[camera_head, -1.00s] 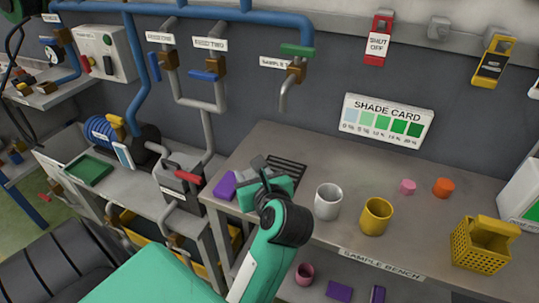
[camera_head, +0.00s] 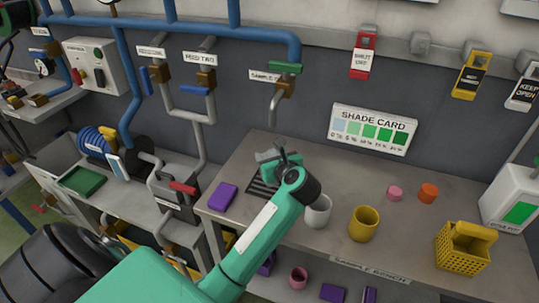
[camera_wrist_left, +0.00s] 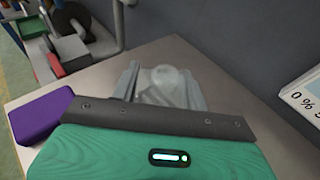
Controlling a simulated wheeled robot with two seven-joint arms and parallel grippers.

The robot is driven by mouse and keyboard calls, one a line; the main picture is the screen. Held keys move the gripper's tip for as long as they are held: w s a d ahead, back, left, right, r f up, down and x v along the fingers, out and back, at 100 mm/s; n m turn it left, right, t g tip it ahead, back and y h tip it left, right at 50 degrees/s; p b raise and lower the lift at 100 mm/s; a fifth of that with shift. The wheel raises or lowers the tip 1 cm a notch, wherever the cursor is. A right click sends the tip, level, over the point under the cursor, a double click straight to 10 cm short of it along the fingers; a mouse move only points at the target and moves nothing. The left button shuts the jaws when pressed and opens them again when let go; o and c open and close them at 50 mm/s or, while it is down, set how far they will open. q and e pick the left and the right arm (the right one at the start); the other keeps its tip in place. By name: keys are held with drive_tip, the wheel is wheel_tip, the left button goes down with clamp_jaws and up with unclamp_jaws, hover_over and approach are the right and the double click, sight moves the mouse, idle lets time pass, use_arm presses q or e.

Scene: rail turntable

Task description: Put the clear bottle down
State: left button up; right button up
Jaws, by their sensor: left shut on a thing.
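My left gripper (camera_head: 278,158) is over the dark slotted grate (camera_head: 262,188) at the back left of the sample bench (camera_head: 335,262), below the sample tap (camera_head: 279,100). In the left wrist view its two grey fingers are shut on the clear bottle (camera_wrist_left: 165,78), whose round, see-through top shows between them. The bottle's lower part is hidden by the gripper, so I cannot tell whether its base touches the bench. In the head view I cannot make the bottle out clearly. My right gripper is not in view.
A purple block (camera_head: 222,196) lies left of the grate. A white mug (camera_head: 318,212), partly behind my arm, and a yellow mug (camera_head: 363,224) stand to the right. Pink (camera_head: 395,193) and orange (camera_head: 428,193) pieces and a yellow basket (camera_head: 463,250) are further right. The shade card (camera_head: 373,130) hangs behind.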

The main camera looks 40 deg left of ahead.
use_arm(q)
drive_tip(key=shift+f, duration=0.25)
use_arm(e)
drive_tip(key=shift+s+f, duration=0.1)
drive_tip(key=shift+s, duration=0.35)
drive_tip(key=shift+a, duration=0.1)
use_arm(q)
drive_tip(key=shift+f, duration=0.15)
drive_tip(key=o, duration=0.9)
drive_tip(key=shift+o, duration=0.8)
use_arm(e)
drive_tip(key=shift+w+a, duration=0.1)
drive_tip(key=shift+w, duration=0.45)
